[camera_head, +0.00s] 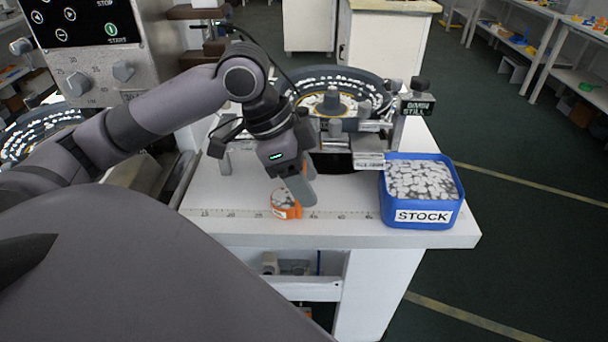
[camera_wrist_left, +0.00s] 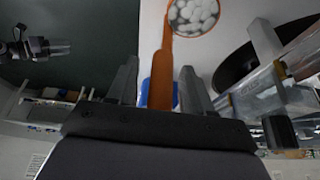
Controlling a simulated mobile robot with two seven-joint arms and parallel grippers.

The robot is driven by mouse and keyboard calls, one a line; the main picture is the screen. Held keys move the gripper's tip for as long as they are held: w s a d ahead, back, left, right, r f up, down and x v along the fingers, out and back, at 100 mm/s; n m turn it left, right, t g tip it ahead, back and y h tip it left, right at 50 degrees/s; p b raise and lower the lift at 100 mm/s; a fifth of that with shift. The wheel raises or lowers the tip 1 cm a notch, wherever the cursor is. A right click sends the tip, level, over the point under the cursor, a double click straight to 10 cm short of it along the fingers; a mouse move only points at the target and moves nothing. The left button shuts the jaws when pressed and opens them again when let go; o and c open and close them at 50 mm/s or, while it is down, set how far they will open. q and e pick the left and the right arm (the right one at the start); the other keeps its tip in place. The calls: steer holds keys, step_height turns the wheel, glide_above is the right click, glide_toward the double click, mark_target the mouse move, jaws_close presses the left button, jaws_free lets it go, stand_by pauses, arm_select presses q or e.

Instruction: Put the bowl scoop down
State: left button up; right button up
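The bowl scoop is orange. Its round bowl (camera_head: 285,203), filled with pale pebble-like pieces, is at the front of the white bench, over the printed ruler strip. In the left wrist view the filled bowl (camera_wrist_left: 194,14) is at the top and its orange handle (camera_wrist_left: 162,70) runs down between the fingers. My left gripper (camera_head: 299,188) points down right beside the bowl. In the wrist view the fingers (camera_wrist_left: 158,82) stand apart, with a gap on each side of the handle. Whether the scoop rests fully on the bench is hard to tell. My right gripper is not in view.
A blue STOCK bin (camera_head: 418,215) full of pale pieces stands at the bench's right. A round feeder dish (camera_head: 345,85) and its metal track stand behind the gripper. Bare bench (camera_head: 345,190) lies between scoop and bin. The bench's front edge (camera_head: 340,238) is close.

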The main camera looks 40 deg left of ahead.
arm_select(q)
steer(key=shift+r, duration=0.15)
steer(key=p+v, duration=0.2)
steer(key=v, duration=1)
stand_by(0.5)
